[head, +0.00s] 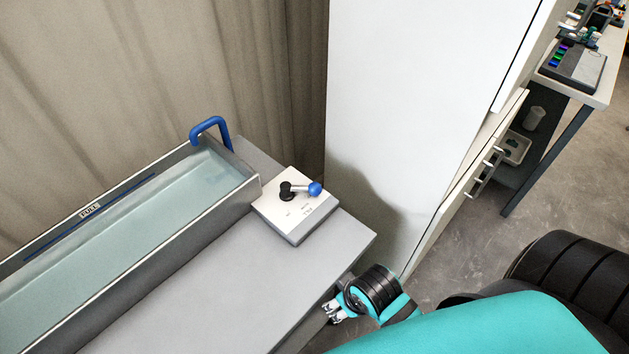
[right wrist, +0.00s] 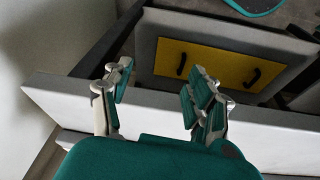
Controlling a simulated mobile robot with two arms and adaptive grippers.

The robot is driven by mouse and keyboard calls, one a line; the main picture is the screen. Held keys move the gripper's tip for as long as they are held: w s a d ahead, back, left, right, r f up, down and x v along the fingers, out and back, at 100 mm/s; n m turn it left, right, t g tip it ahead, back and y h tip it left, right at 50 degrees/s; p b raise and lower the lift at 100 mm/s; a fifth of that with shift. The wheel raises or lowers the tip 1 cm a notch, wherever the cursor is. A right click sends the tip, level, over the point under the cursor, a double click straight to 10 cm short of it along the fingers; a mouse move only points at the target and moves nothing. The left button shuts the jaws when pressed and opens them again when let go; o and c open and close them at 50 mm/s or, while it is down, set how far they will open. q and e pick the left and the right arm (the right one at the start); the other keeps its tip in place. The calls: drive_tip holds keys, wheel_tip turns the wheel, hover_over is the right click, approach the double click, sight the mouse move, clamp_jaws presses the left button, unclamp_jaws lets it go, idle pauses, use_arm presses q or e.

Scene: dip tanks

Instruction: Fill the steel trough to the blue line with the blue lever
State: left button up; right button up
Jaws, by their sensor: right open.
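The steel trough (head: 215,205) stands at the left on the grey bench and holds clear water (head: 140,230). The blue line (head: 125,194) runs along its far inner wall by a small label, and the water surface looks a little below it. A blue spout (head: 210,123) hooks over the trough's far end. The blue lever (head: 315,188) sits on a white control box (head: 290,230), its blue knob pointing right from a black pivot. My right gripper (head: 335,312) is open and empty, off the bench's right edge and apart from the lever; its open fingers also show in the right wrist view (right wrist: 160,88).
A tall white cabinet (head: 420,100) stands behind the bench, with a beige curtain (head: 130,60) to its left. The bench top (head: 250,280) is clear in front of the box. A yellow panel (right wrist: 205,62) with two black handles shows in the right wrist view.

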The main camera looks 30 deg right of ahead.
drive_tip(key=w+a+r+n, duration=0.1)
drive_tip(key=w+a+r, duration=0.1)
drive_tip(key=w, duration=0.1)
drive_tip(key=w+a+r+n+y, duration=0.1)
drive_tip(key=w+a+r, duration=0.1)
drive_tip(key=w+r, duration=0.1)
drive_tip(key=w+a+r+n+y, duration=0.1)
drive_tip(key=w+a+r, duration=0.2)
drive_tip(key=shift+w+n+t, duration=0.15)
drive_tip(key=shift+n+t, duration=0.15)
drive_tip(key=w+a+r+n, duration=0.1)
drive_tip(key=w+r+n, duration=0.25)
drive_tip(key=w, duration=0.25)
drive_tip(key=g+h+p, duration=0.1)
drive_tip(key=g+h, duration=0.1)
drive_tip(key=h, duration=0.2)
approach(314, 186)
drive_tip(key=shift+n, duration=0.25)
drive_tip(key=p+x, duration=0.2)
drive_tip(key=x, duration=0.8)
drive_tip(key=shift+w+d+f, duration=0.1)
drive_tip(key=shift+f, duration=0.25)
clamp_jaws()
